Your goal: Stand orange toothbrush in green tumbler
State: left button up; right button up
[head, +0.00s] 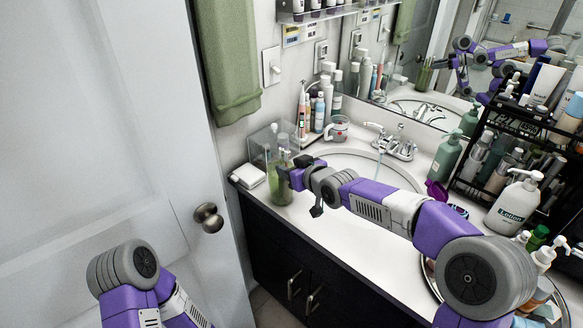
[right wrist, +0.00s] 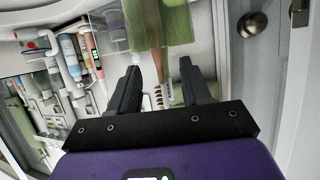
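The green tumbler (head: 279,188) stands on the counter's left end, partly hidden behind my right gripper (head: 300,190). In the right wrist view, which is upside down, the translucent green tumbler (right wrist: 178,28) is beyond the fingertips. The orange toothbrush (right wrist: 157,62) has its handle inside the tumbler and its bristled head sticking out past the rim. My right gripper (right wrist: 158,68) is open, with one finger on each side of the toothbrush and a gap visible on both sides. My left arm shows at the lower left of the head view; its gripper is outside the picture.
A clear box (head: 262,148) and a white folded cloth (head: 249,176) are beside the tumbler. Several bottles and tubes (head: 318,112) stand behind, near a cup (head: 338,129). The sink (head: 372,163) lies right, before a crowded black rack (head: 490,165). The counter's front strip is clear.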

jog(key=p+v, duration=0.2)
jog(key=v, duration=0.5)
jog(key=shift+s+r, duration=0.2)
jog(key=shift+s, duration=0.05)
jog(key=shift+d, duration=0.15)
dwell(0.7)
